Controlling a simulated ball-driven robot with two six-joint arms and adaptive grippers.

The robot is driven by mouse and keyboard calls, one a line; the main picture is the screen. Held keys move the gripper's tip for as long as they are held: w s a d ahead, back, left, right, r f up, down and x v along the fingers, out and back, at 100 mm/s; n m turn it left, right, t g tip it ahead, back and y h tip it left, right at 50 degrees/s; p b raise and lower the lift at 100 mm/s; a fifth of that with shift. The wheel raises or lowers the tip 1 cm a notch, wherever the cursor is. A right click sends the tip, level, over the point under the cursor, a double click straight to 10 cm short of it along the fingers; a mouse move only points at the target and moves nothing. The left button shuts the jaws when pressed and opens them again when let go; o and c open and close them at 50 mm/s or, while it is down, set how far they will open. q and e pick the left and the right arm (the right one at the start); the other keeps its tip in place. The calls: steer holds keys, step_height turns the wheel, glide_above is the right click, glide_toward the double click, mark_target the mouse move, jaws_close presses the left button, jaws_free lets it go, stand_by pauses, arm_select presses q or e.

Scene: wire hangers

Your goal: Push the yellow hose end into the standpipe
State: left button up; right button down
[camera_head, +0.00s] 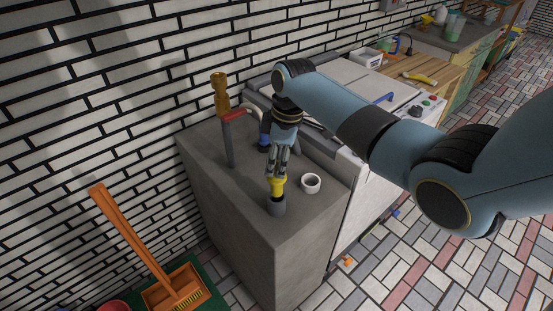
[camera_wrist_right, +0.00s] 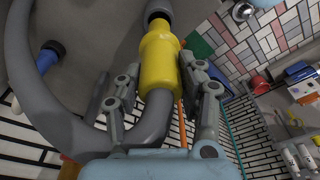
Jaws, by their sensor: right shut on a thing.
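My right gripper (camera_head: 277,170) is shut on the yellow hose end (camera_head: 276,186), which points down over the concrete block top. The short grey standpipe (camera_head: 277,206) stands directly below it near the block's front corner. In the right wrist view, the gripper (camera_wrist_right: 158,88) has its fingers on either side of the yellow hose end (camera_wrist_right: 160,58). A grey hose (camera_wrist_right: 45,105) loops back from it. The narrow yellow tip meets the mouth of the standpipe (camera_wrist_right: 157,10), roughly in line. I cannot tell how deep the tip sits. My left gripper is not in view.
A white ring-shaped cup (camera_head: 311,184) stands close right of the standpipe. A brass-topped post (camera_head: 221,95) with a red handle (camera_head: 236,114) rises behind left. A blue object (camera_head: 264,132) is behind the gripper.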

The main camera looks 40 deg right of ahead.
mark_target(277, 182)
steer(key=shift+f+b, duration=2.45)
steer(key=shift+f, duration=1.25)
stand_by(0.4)
steer(key=c, duration=0.7)
jaws_free()
steer(key=shift+c, duration=0.2)
steer(key=shift+r, duration=0.1)
steer(key=r, duration=0.4)
steer(key=d+r, duration=0.1)
steer(key=r, duration=0.3)
steer(key=s+r, duration=0.1)
steer(key=r, duration=0.2)
steer(key=shift+s+d+r, duration=0.1)
steer(key=shift+d+r, duration=0.1)
steer(key=shift+r, duration=0.2)
steer(key=s+f+m+b, duration=0.3)
steer(key=s+f+b, duration=0.2)
steer(key=s+f, duration=1)
steer(key=s+f+m+h+b, duration=0.1)
steer(key=s+f+m+b, duration=0.2)
steer(key=s+f, duration=1.2)
steer(key=s+a+f+m+h+b, duration=0.1)
steer(key=s+f+m+b, duration=0.2)
steer(key=s+f+b, duration=0.5)
steer(key=s+f, duration=0.3)
steer(key=f, duration=0.6)
steer(key=s+f, duration=0.4)
steer(key=f, duration=0.6)
steer(key=shift+s+b, duration=0.3)
steer(key=shift+b, duration=0.1)
